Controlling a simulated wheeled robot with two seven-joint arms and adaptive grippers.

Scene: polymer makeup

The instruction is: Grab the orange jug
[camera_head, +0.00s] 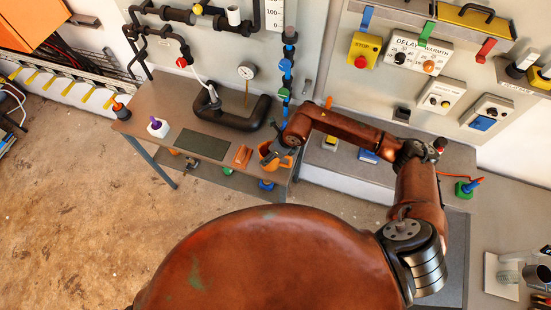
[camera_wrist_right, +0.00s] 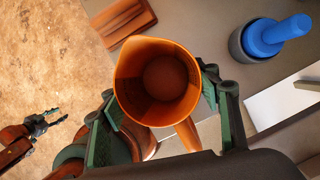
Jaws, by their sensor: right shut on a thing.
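The orange jug (camera_wrist_right: 158,112) is upright in the right wrist view, seen from above into its open, empty mouth, with its handle toward the bottom. The green fingers of my right gripper (camera_wrist_right: 158,88) press on its two sides. In the head view the jug (camera_head: 266,155) is at the table's front right corner, with my right gripper (camera_head: 277,147) at it; the arm partly hides the spot. I cannot tell whether the jug's base touches the table. My left gripper (camera_wrist_right: 46,121) shows at the left of the wrist view, above the floor, fingers apart and empty.
The grey table (camera_head: 165,95) also holds a terracotta block (camera_head: 242,156), a dark mat (camera_head: 202,145), a white holder with a purple top (camera_head: 158,128) and a black pipe (camera_head: 235,121). A blue-handled object (camera_wrist_right: 274,36) stands near the jug. Open floor lies left of the table.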

